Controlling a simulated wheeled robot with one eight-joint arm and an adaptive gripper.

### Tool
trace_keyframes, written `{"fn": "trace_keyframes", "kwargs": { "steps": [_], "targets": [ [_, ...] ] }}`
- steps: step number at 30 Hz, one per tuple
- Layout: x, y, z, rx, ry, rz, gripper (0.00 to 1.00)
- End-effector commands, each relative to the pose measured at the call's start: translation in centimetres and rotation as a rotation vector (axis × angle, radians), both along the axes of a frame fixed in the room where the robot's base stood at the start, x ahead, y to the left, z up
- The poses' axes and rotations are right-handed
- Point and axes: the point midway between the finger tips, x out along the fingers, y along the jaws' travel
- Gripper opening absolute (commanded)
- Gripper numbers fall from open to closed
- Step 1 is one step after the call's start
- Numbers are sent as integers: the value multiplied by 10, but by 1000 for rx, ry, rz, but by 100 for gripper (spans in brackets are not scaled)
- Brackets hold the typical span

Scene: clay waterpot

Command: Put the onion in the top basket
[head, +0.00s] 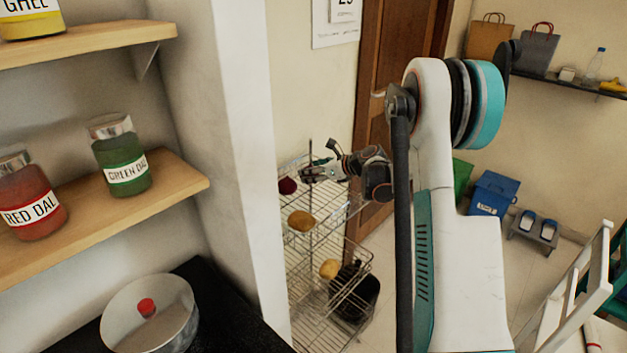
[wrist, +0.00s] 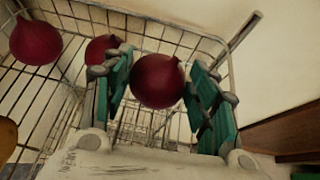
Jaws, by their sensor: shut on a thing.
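My gripper (wrist: 163,88) is shut on a dark red onion (wrist: 158,80), with a green-padded finger on each side. In the wrist view the held onion is over a wire basket (wrist: 72,88). Two other red onions (wrist: 35,41) (wrist: 103,47) are at the left and behind the left finger. In the head view my gripper (head: 316,173) is at the top basket (head: 293,163) of a wire rack. A red onion (head: 287,186) shows at that basket's left side. The held onion cannot be made out in the head view.
A wall corner (head: 245,150) stands left of the rack, and a wooden door (head: 385,60) behind. Shelves with jars (head: 121,155) are at the left.

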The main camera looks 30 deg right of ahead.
Motion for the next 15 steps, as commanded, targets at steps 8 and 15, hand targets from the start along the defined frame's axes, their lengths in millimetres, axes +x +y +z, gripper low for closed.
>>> {"fn": "trace_keyframes", "kwargs": {
  "steps": [8, 15],
  "targets": [
    [0, 0, -24, 0, 0, 0, 27],
    [0, 0, -27, 0, 0, 0, 27]
  ]
}}
